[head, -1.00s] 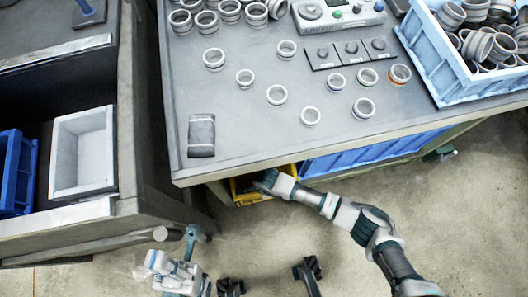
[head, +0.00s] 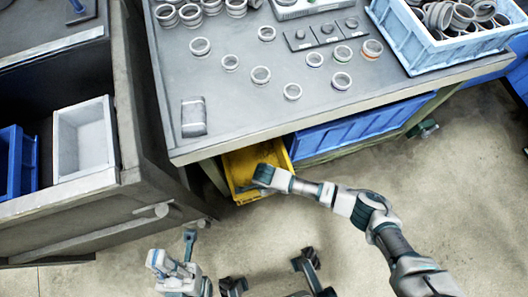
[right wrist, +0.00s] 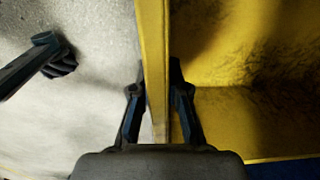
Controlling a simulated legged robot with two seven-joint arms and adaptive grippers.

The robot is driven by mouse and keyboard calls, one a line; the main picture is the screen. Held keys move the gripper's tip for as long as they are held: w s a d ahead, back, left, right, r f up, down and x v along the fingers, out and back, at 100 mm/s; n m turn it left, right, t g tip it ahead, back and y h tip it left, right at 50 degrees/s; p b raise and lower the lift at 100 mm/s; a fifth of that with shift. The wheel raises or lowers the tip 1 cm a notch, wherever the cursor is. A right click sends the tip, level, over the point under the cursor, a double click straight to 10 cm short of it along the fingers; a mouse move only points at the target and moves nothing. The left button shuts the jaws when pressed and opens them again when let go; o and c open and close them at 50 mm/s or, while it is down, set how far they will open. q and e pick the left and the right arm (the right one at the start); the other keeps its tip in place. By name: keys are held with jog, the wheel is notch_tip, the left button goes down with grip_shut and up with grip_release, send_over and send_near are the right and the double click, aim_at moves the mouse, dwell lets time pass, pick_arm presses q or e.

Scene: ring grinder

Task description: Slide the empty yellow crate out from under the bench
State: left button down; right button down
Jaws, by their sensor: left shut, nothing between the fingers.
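The yellow crate (head: 250,163) sticks out from under the front edge of the bench (head: 255,110). The part of its inside that shows is empty; its rear is hidden under the bench top. My right gripper (head: 262,178) is at the crate's front wall. In the right wrist view its fingers (right wrist: 158,105) stand on both sides of the yellow crate's wall (right wrist: 155,60), shut on it. My left gripper (head: 190,238) is shut and empty, low at the left, over the floor and apart from the crate.
A blue crate (head: 350,130) sits under the bench just right of the yellow one. A grey cabinet (head: 130,190) with a light grey bin (head: 84,140) stands at the left. The concrete floor (head: 470,190) in front is mostly free.

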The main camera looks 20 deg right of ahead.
jog(key=c, duration=1.1)
grip_release()
jog(key=shift+f, duration=0.1)
jog(key=shift+r, duration=0.3)
notch_tip(320, 180, up, 11)
jog(key=shift+r, duration=0.2)
jog(key=shift+f, duration=0.1)
